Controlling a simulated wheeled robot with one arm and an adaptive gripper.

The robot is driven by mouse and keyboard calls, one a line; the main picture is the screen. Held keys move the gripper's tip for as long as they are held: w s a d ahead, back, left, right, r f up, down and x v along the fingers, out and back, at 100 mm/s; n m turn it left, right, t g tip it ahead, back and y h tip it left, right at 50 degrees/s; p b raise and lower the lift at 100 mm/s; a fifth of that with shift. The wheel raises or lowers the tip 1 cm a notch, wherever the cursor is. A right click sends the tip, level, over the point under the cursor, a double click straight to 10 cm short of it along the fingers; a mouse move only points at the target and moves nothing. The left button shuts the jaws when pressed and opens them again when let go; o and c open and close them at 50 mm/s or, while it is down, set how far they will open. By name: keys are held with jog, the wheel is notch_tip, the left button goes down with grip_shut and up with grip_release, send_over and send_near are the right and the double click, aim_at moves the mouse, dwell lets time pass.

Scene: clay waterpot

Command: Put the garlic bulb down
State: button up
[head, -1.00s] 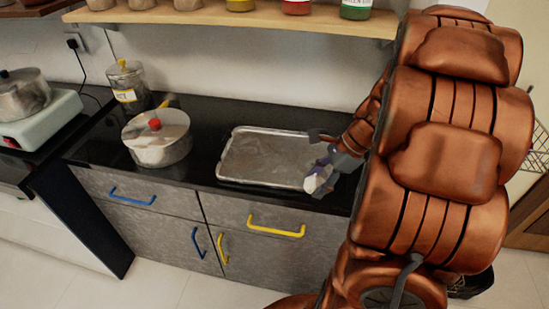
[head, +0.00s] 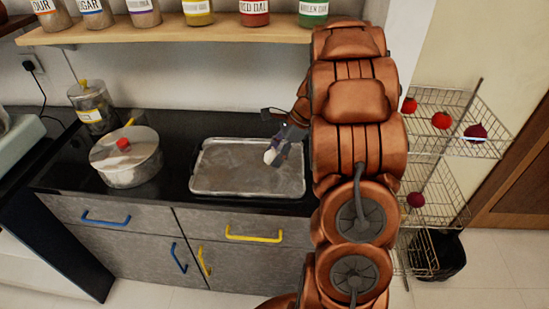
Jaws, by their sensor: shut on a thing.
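The garlic bulb (head: 269,156) is a small white thing at the tip of my gripper (head: 274,154). My gripper is shut on it. In the head view both are over the right part of a flat metal tray (head: 215,178) on the black counter. I cannot tell whether the bulb touches the tray or hangs above it. Part of the gripper is hard to make out, and my arm hides the counter to the right of the tray.
A metal pot (head: 127,167) with a red-knobbed lid stands left of the tray. A lidded canister (head: 92,106) is behind it. A shelf (head: 180,31) with several jars runs above. A wire rack (head: 435,150) with red and purple produce stands right of my arm. Most of the tray is bare.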

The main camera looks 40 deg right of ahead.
jog(key=shift+w+d, duration=0.15)
jog(key=shift+w, duration=0.3)
jog(key=shift+w+f+p, duration=0.1)
jog(key=shift+f+p, duration=0.3)
jog(key=shift+f, duration=1.4)
jog(key=shift+f, duration=0.1)
jog(key=o, duration=1.1)
